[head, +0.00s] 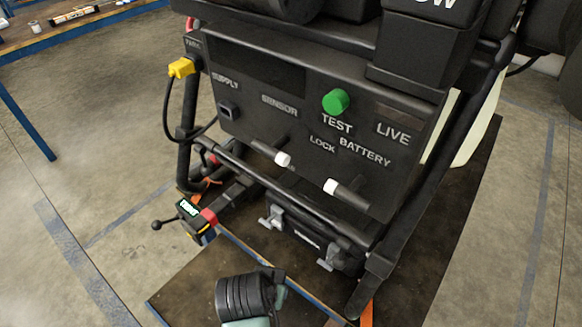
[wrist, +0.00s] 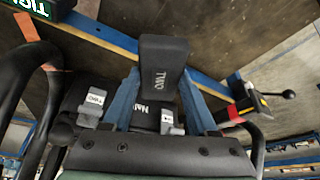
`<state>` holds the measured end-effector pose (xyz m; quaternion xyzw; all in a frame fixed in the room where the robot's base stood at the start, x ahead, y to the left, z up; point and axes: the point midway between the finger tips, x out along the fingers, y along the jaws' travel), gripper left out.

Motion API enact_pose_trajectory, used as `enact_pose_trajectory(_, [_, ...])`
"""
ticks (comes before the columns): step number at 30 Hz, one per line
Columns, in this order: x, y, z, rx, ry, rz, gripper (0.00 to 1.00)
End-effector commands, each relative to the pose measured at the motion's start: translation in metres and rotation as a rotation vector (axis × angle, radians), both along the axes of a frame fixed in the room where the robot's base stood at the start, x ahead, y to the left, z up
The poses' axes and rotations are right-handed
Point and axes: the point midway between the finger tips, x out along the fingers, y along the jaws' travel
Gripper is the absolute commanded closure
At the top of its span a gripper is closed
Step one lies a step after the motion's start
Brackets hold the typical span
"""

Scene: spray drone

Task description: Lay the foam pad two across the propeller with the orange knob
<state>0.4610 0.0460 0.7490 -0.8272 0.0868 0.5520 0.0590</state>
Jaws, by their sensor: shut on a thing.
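The foam pad two (wrist: 163,62) is a dark block with "TWO" printed on its face. In the wrist view it sits between the blue fingers of my gripper (wrist: 158,88), which is shut on it. The pad is held above a dark board, close to the frame's lower bar. In the head view my wrist shows at the bottom centre, in front of the black machine; its fingers and the pad are hard to make out there. I cannot make out a propeller with an orange knob in either view.
The black control panel (head: 290,110) has a green button (head: 335,102) and a yellow plug (head: 181,67) on a cable. A lever with a black knob (head: 157,225) juts out left. Metal latches (head: 271,217) sit low on the frame. Open floor lies left.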

Motion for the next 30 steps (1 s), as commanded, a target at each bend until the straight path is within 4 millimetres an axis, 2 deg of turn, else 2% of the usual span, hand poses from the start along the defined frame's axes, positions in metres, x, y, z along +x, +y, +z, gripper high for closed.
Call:
enact_pose_trajectory(3, [0.013, -0.017, 0.012, 0.0, -0.003, 0.068, 0.92])
enact_pose_trajectory(11, [0.033, -0.05, 0.035, -0.001, -0.003, 0.208, 0.92])
enact_pose_trajectory(13, [0.025, -0.041, 0.045, 0.008, 0.002, 0.216, 0.92])
enact_pose_trajectory(21, [0.002, -0.033, 0.072, 0.027, 0.003, 0.214, 0.92])
enact_pose_trajectory(30, [-0.032, -0.037, 0.117, 0.016, 0.005, 0.214, 0.92])
